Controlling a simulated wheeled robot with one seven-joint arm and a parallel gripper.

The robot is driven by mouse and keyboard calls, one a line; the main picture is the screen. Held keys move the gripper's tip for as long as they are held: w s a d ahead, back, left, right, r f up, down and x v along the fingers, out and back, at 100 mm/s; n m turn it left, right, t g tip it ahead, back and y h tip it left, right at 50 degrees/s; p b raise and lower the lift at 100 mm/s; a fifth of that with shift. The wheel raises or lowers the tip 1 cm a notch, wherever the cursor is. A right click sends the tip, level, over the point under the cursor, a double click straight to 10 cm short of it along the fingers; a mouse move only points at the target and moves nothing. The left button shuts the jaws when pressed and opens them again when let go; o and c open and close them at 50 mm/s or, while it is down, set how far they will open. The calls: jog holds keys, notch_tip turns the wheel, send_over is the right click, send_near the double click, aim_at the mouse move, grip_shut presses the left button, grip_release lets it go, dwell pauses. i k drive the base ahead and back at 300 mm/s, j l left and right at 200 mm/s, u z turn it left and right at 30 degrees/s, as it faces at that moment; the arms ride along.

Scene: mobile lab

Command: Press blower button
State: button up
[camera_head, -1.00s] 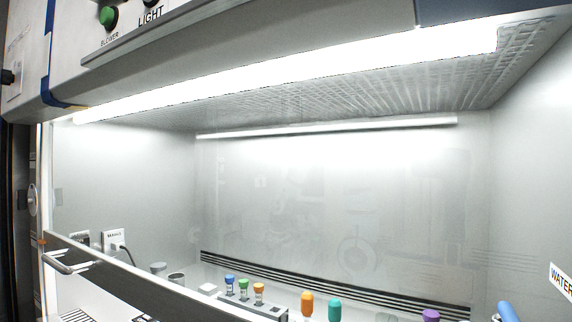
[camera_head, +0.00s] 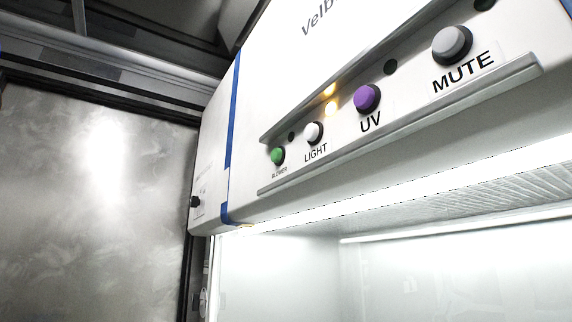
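The blower button (camera_head: 278,156) is a round green knob at the left end of the sloped control panel (camera_head: 400,110) on the cabinet's upper front. A small label reading BLOWER is below it. To its right are the white LIGHT button (camera_head: 314,132), the purple UV button (camera_head: 367,98) and the large grey MUTE button (camera_head: 452,44). My gripper is not in view.
A metal ledge (camera_head: 400,124) runs under the buttons. Below it is the lit cabinet interior (camera_head: 285,275) with a bright light tube (camera_head: 460,175). A dull grey wall panel (camera_head: 95,200) stands to the left. A small black knob (camera_head: 194,202) is on the cabinet's left side.

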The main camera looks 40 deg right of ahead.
aim_at(276, 156)
jog(key=z, duration=1.5)
